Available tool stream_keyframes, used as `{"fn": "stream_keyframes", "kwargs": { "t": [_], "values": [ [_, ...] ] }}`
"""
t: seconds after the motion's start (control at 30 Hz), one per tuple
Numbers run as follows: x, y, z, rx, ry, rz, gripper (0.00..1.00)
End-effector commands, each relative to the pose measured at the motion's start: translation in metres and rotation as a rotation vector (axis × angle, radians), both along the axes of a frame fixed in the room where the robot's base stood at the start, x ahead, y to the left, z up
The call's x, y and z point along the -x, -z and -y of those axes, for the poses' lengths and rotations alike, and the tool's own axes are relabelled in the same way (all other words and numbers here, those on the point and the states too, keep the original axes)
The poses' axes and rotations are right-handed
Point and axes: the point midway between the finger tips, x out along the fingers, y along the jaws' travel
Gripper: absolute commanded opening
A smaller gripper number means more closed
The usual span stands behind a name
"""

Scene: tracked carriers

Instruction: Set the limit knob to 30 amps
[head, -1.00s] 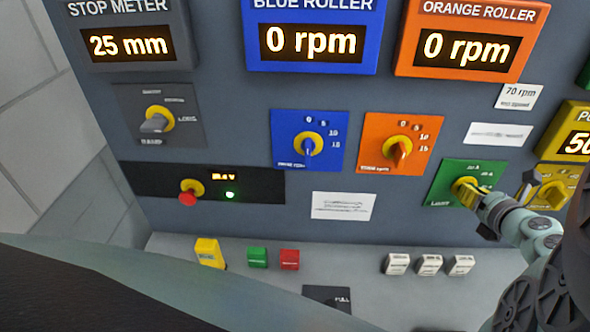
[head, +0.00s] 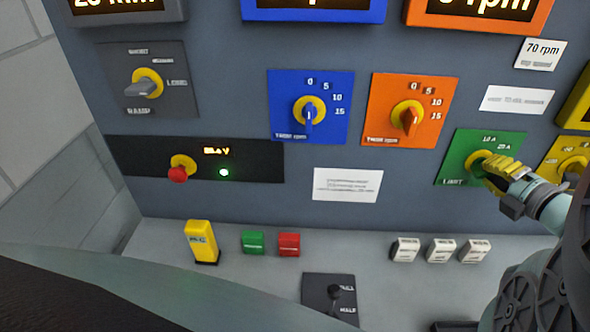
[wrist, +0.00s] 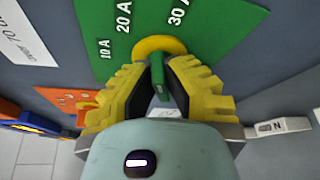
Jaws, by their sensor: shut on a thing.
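The green limit panel (head: 455,150) sits at the right of the head view. In the wrist view the panel (wrist: 225,25) shows the marks 10 A, 20 A and 30 A. The green limit knob (wrist: 157,72) has a yellow ring behind it. My gripper (wrist: 160,78) has its yellow ribbed fingers on both sides of the knob's handle and is shut on it. In the head view my gripper (head: 488,167) covers most of the knob and the 30 A mark. I cannot tell which mark the knob points at.
An orange knob panel (head: 408,108) and a blue one (head: 310,105) are left of the limit panel. A yellow panel (head: 565,160) stands close on the right. White buttons (head: 440,250) and a lever plate (head: 325,300) are on the ledge below.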

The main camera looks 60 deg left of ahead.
Motion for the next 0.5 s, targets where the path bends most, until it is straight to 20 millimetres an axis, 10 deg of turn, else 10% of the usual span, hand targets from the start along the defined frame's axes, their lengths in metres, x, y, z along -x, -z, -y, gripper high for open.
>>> {"fn": "stream_keyframes", "kwargs": {
  "t": [0.5],
  "values": [
    [-0.0003, 0.0067, -0.0006, -0.213, 0.001, -0.28, 0.0]
  ]
}}
